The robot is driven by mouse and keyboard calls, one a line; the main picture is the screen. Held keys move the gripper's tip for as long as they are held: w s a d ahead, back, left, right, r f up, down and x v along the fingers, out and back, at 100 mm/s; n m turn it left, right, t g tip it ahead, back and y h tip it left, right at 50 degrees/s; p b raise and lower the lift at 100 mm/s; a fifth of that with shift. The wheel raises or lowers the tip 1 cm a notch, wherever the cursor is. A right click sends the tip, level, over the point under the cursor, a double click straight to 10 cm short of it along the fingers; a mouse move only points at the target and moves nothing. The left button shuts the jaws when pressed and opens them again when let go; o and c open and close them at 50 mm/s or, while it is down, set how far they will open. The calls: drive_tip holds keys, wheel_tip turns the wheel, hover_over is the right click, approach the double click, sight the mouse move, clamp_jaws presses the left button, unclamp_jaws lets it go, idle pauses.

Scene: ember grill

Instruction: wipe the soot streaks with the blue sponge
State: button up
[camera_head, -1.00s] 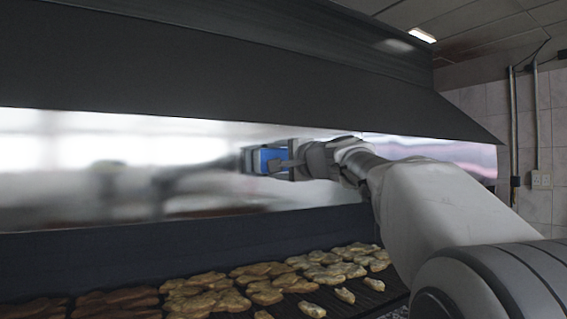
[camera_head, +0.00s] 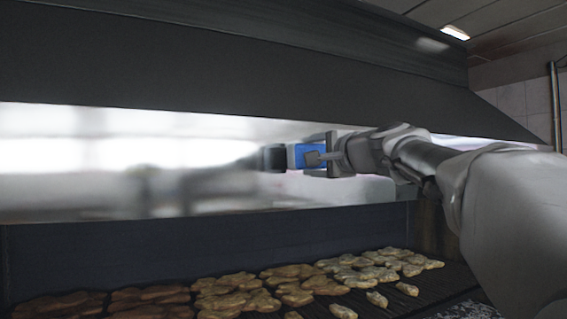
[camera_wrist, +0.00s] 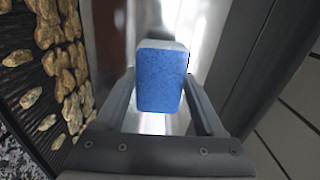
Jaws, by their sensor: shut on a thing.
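The blue sponge (camera_head: 307,155) is held in my gripper (camera_head: 318,157), in front of the shiny metal panel (camera_head: 90,165) under the dark hood. In the wrist view the sponge (camera_wrist: 161,78) sits between the two fingers of my gripper (camera_wrist: 160,100), which is shut on it. The sponge's far face is at or very close to the panel; whether it touches is hard to tell. The panel shows blurred reflections and darker patches; I cannot tell soot streaks from reflections.
The dark hood (camera_head: 200,65) overhangs the panel from above. Below lies the grill (camera_head: 430,290) with many pieces of food (camera_head: 235,290) on it. A tiled wall (camera_head: 515,100) with a pipe stands at the right.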

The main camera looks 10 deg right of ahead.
drive_tip(key=shift+v, duration=0.9)
drive_tip(key=b+v, duration=0.1)
drive_tip(key=v, duration=0.2)
drive_tip(key=shift+w, duration=0.1)
drive_tip(key=shift+p+x, duration=0.55)
drive_tip(key=shift+x, duration=2.9)
drive_tip(key=shift+p+x, duration=0.3)
drive_tip(key=shift+x, duration=0.7)
